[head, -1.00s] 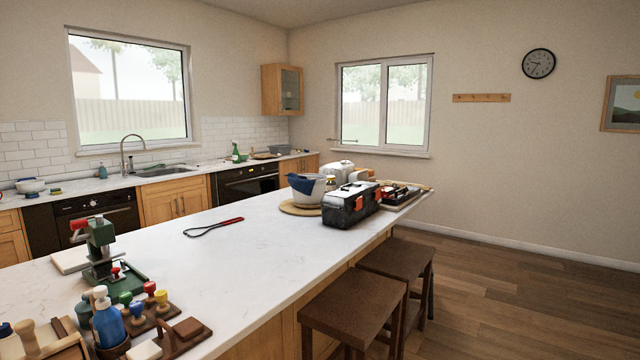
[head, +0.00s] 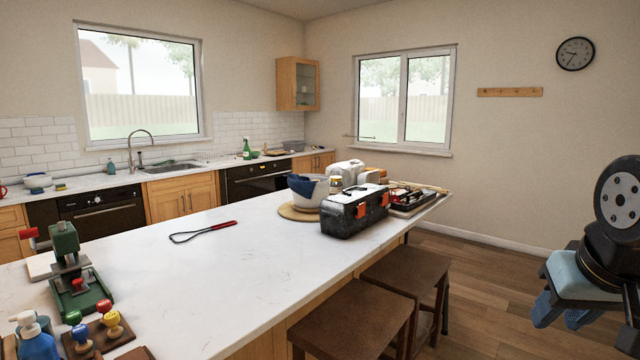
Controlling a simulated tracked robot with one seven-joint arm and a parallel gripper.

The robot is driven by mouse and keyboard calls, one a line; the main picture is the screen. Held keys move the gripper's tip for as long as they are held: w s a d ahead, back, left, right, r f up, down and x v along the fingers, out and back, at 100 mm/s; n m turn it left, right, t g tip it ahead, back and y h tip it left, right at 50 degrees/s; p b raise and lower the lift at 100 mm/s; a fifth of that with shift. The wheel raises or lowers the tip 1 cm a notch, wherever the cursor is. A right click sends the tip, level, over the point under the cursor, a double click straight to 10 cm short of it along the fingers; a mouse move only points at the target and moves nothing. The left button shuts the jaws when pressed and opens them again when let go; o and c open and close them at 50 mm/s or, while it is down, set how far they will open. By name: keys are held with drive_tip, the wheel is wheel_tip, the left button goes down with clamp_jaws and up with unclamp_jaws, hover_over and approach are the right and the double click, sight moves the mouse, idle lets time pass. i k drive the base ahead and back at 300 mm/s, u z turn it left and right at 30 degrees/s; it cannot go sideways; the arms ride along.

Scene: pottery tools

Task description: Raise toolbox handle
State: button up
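The toolbox (head: 354,208) stands on the white island counter, near its far right end. It is black with a grey lid and orange-red latches on the side facing me. Its handle is too small to make out clearly on the lid. My gripper (head: 562,314) is at the right edge of the head view, out over the floor and well apart from the toolbox. Its blue fingers point down; they seem apart with nothing between them, but part of the gripper is cut off by the frame.
A white bowl with a blue cloth (head: 309,190) stands left of the toolbox, and a tray of tools (head: 411,199) right of it. A red-handled loop tool (head: 203,232) lies on the counter. Two brown stools (head: 353,312) stand along the near side.

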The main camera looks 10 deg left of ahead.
sight(343, 227)
drive_tip(key=u, duration=0.25)
drive_tip(key=i, duration=1.35)
drive_tip(key=u, duration=0.45)
drive_tip(key=i, duration=0.25)
drive_tip(key=z, duration=0.3)
drive_tip(key=k, duration=0.7)
drive_tip(key=u, duration=0.2)
drive_tip(key=i, duration=0.75)
drive_tip(key=z, duration=0.05)
